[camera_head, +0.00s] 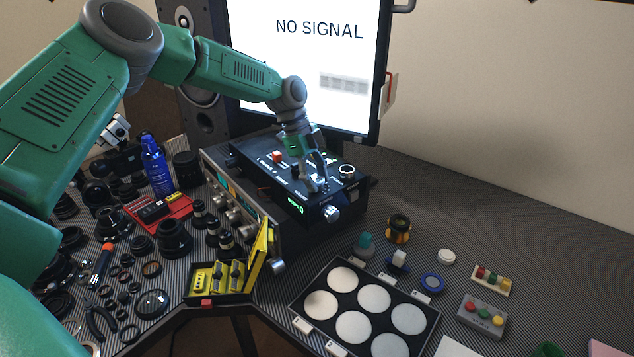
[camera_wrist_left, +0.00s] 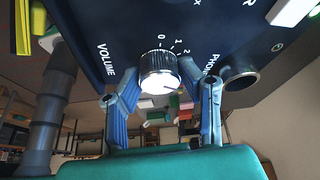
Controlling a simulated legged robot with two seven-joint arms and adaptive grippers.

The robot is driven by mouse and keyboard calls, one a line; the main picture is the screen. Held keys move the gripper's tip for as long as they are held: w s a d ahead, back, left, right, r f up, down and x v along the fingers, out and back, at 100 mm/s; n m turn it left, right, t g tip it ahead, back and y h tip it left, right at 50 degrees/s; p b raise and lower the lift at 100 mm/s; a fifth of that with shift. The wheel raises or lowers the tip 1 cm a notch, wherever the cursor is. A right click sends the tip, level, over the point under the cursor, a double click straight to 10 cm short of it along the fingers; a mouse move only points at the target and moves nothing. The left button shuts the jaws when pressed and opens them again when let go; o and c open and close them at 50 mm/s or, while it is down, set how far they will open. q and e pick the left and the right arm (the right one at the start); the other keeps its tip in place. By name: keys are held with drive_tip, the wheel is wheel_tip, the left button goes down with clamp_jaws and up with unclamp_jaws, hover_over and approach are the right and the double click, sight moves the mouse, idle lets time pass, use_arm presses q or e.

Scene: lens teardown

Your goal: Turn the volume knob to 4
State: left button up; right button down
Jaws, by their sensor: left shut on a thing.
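The volume knob (camera_wrist_left: 160,70) is a silver ribbed knob on a dark panel, beside the printed word VOLUME in the left wrist view. The scale marks 0, 1 and 2 show around its far side; higher marks are hidden or unclear. I cannot tell which number the knob points to. My left gripper (camera_head: 319,183) is on the top of the black box (camera_head: 288,200) in the head view. In the wrist view its two fingers (camera_wrist_left: 163,88) stand on either side of the knob and are shut on it. My right gripper is not in view.
A round metal PHONES socket (camera_wrist_left: 241,78) sits close to the right finger. The monitor (camera_head: 300,60) stands behind the box. A yellow case (camera_head: 218,284), a tray of white discs (camera_head: 332,327) and many lens parts lie around. Some table at the right is clear.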

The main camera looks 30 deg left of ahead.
use_arm(q)
drive_tip(key=shift+w+r, duration=0.2)
drive_tip(key=shift+w, duration=0.05)
idle(0.3)
drive_tip(key=o, duration=1.1)
drive_tip(key=shift+c, duration=0.2)
drive_tip(key=shift+o, duration=0.3)
drive_tip(key=shift+f, duration=0.15)
drive_tip(key=shift+a, duration=0.1)
drive_tip(key=shift+a+r, duration=0.1)
drive_tip(key=shift+r, duration=0.15)
drive_tip(key=v, duration=1.1)
